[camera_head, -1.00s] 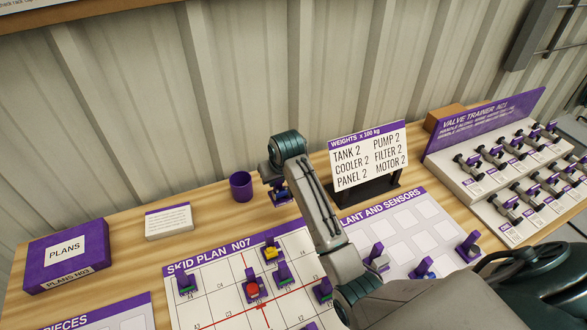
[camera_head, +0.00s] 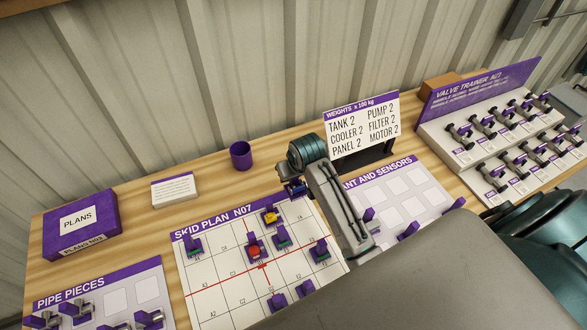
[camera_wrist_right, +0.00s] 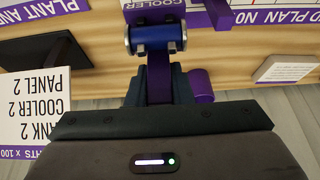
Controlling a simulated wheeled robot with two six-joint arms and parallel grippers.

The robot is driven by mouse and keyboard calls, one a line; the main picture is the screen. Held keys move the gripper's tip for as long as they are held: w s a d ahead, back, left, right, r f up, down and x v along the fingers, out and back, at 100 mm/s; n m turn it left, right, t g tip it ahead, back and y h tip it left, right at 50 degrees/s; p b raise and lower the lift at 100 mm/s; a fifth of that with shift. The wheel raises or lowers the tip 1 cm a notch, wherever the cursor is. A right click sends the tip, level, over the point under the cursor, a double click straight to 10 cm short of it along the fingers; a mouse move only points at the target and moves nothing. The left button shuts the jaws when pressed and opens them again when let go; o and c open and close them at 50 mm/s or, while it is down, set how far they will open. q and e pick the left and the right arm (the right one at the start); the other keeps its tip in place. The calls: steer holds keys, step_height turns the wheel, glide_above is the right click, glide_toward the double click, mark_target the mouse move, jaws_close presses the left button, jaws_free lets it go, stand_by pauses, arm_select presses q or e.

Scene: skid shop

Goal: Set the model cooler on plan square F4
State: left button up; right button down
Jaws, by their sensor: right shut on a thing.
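The model cooler (camera_head: 294,187), a blue cylinder with a purple base, is held by my right gripper (camera_head: 291,177) at the far upper-right edge of the skid plan (camera_head: 222,287). In the right wrist view the blue cooler (camera_wrist_right: 160,38) has silver end flanges, with a purple upright between the jaws. The gripper is shut on it. Whether it touches the board is unclear. Square F4's label is not clearly readable; my right arm hides part of the plan's right side. My left gripper is not in view.
The plan carries a yellow piece (camera_head: 270,216), a red piece (camera_head: 255,250) and several green ones. A purple cup (camera_head: 241,155) stands behind it. The weights sign (camera_head: 362,124), plant and sensors board (camera_head: 410,195) and valve trainer (camera_head: 510,140) are to the right.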

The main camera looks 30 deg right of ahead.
mark_target(293, 186)
steer(key=shift+f, duration=0.2)
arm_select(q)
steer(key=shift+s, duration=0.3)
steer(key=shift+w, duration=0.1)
arm_select(e)
steer(key=shift+r+p, duration=0.1)
steer(key=shift+p, duration=0.3)
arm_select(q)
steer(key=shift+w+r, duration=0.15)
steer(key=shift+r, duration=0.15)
